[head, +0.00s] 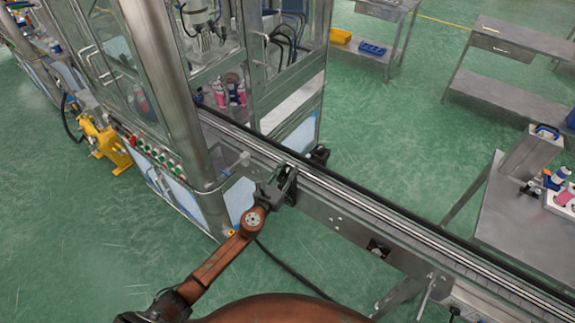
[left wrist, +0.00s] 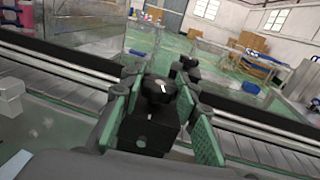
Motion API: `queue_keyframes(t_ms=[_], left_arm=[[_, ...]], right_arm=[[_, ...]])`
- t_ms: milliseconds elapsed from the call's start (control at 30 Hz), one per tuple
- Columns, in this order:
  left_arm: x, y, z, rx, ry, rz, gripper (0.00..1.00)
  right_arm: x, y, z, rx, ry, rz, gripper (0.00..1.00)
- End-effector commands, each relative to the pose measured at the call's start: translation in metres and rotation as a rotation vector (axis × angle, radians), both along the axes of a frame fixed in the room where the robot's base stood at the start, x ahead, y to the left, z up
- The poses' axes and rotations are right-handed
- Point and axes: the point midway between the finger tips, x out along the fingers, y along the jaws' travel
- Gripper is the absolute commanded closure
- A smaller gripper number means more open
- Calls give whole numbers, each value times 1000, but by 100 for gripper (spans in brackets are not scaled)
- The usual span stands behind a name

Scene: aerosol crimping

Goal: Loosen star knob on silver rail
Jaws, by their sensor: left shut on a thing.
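A black star knob (left wrist: 158,88) on a dark clamp block (left wrist: 150,130) shows in the middle of the left wrist view. The two green-padded fingers of my left gripper (left wrist: 160,110) stand on either side of it. In the head view my left gripper (head: 287,183) is at the near side of the conveyor's silver rail (head: 450,252), shut on the star knob; there the gripper hides the knob. A second black knob and clamp (head: 319,154) sits at the far side of the conveyor, and it also shows in the left wrist view (left wrist: 186,66). My right gripper is out of view.
A glass-walled machine (head: 290,85) stands left of the gripper over the conveyor, with a steel post (head: 165,75) near my arm. A steel table (head: 505,210) with bottles stands at the right. Green floor (head: 400,120) behind the conveyor is open.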

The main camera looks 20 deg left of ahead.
Motion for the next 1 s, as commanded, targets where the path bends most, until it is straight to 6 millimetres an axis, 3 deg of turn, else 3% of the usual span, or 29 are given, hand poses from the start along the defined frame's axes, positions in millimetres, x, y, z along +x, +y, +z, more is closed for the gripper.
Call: queue_keyframes(t_ms=[33,233,433,667,1000], left_arm=[[-1,-2,5,-4,2,28,95],[0,-3,6,-5,2,185,95],[0,-5,3,-4,1,376,95],[1,-6,-1,-3,0,593,95],[2,-6,-3,-1,-2,902,95]], right_arm=[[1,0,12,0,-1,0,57],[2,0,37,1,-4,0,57],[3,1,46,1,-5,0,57],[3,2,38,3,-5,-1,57],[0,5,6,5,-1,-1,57]])
